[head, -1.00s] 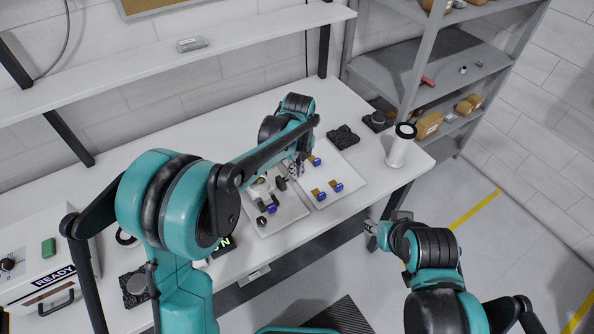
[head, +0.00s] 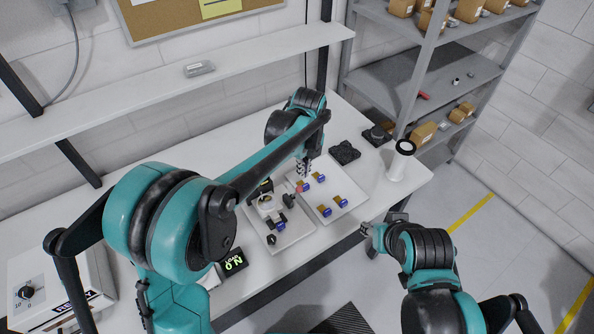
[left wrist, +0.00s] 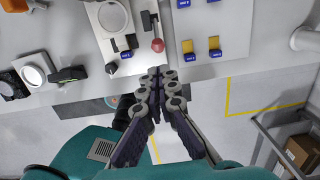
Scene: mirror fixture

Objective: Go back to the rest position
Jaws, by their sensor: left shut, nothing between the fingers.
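My left gripper (head: 303,167) hangs above the trays on the white table in the head view. In the left wrist view its fingers (left wrist: 158,75) are together with nothing between them, over the table's front edge. My right gripper (head: 368,236) is off the table's front edge, over the floor. It is small in the head view and I cannot tell whether its fingers are apart.
A left tray (head: 295,237) holds a round fixture and dark parts. A right tray (head: 352,189) holds several blue-and-gold pieces. A white cylinder (head: 400,160) stands at the table's right end. A shelf (head: 270,58) runs above the table; a grey rack (head: 410,80) stands behind right.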

